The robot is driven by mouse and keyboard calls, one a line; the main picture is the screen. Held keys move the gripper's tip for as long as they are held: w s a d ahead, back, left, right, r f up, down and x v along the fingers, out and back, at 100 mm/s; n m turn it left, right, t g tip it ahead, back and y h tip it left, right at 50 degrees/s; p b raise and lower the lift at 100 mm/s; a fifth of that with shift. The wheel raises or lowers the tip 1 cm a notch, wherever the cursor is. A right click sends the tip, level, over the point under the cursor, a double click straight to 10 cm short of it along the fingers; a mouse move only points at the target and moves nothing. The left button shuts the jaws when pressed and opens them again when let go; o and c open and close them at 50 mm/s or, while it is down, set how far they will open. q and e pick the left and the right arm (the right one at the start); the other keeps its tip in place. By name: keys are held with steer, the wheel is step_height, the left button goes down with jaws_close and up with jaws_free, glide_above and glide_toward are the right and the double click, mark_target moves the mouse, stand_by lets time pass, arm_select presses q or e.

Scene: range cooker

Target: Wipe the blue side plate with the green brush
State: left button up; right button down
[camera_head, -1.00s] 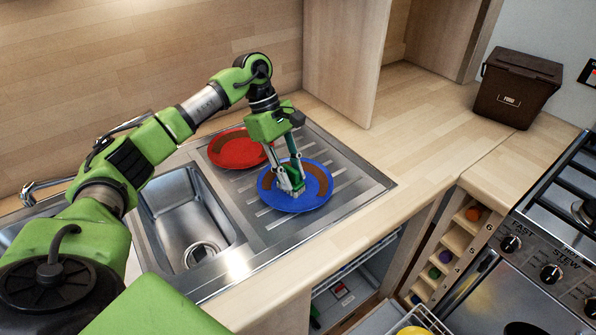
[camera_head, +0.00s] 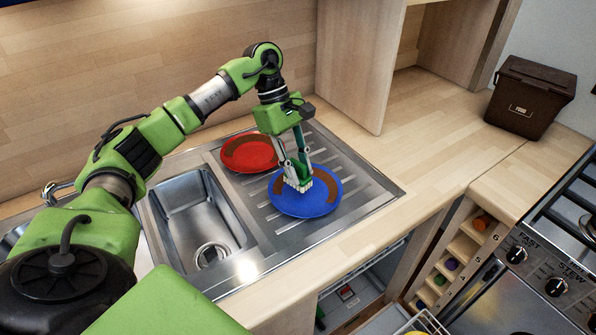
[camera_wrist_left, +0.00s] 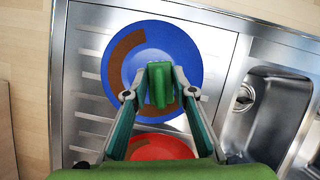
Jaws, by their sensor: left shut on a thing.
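The blue side plate (camera_head: 309,207) lies on the ribbed steel drainer, with a brown smear curving along part of its rim. It also shows in the left wrist view (camera_wrist_left: 182,45), where the smear runs down its left side. My left gripper (camera_head: 299,181) points down over the back-left part of the plate. It is shut on the green brush (camera_wrist_left: 160,85), which shows between the fingertips in the left wrist view. The brush end is at or just over the plate; I cannot tell whether it touches. My right gripper is out of view.
A red plate (camera_head: 240,153) with a brown smear lies behind the blue one. The sink bowl (camera_head: 198,215) is to the left. A brown bin (camera_head: 529,96) stands on the worktop at the back right. The cooker (camera_head: 548,245) is at the right.

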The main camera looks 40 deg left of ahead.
arm_select(q)
steer(key=shift+r, duration=0.7)
steer(key=shift+r+p, duration=1.15)
steer(key=shift+r, duration=0.4)
